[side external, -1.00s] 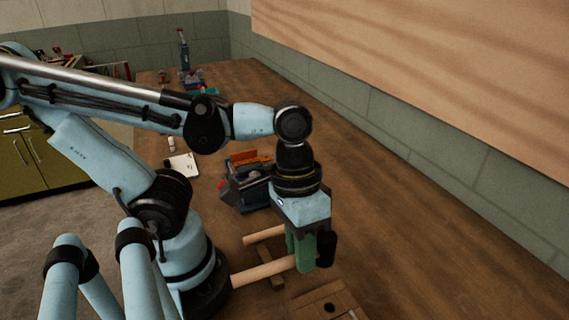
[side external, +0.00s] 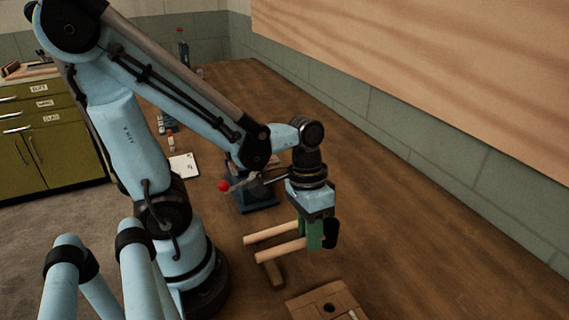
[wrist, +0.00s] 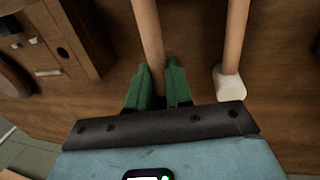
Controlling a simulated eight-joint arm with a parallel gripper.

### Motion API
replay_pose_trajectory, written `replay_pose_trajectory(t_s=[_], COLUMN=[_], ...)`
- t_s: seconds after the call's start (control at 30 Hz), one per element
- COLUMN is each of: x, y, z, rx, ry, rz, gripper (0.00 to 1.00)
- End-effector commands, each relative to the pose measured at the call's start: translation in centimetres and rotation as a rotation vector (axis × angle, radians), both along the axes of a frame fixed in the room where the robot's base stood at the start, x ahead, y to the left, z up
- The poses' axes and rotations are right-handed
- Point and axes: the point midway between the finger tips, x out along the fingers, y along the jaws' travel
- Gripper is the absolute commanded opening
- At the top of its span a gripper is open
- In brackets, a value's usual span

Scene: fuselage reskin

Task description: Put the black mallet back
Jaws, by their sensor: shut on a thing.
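The black mallet has a black head (side external: 331,233) and a pale wooden handle (side external: 281,251). My gripper (side external: 314,235), with green fingers, is shut on that handle close to the head. In the wrist view the handle (wrist: 149,35) runs up from between the green fingers (wrist: 160,88); the black head is hidden there. A second mallet with a white head (wrist: 229,84) lies to the right, its handle (wrist: 238,30) roughly parallel and apart from the held one. In the side view its handle (side external: 270,233) shows behind the held one, and its head is hidden by my gripper.
A short wooden piece (side external: 273,273) is below the handles. A wooden block with a dark hole (side external: 327,304) sits at the front; it also shows in the wrist view (wrist: 65,30). A vise (side external: 252,195) with a red knob stands behind. The bench (side external: 430,265) on the right is clear.

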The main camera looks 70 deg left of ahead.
Motion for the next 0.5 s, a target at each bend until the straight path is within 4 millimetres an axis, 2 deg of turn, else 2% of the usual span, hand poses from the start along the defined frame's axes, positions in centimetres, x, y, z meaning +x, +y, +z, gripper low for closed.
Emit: replay_pose_trajectory(t_s=[0.3, 0.5], x=[0.0, 0.0], y=[0.0, 0.0], z=[-2.9, -3.4], rx=[0.000, 0.000], ry=[-0.001, -0.001], rz=[0.000, 0.001], gripper=[0.00, 0.00])
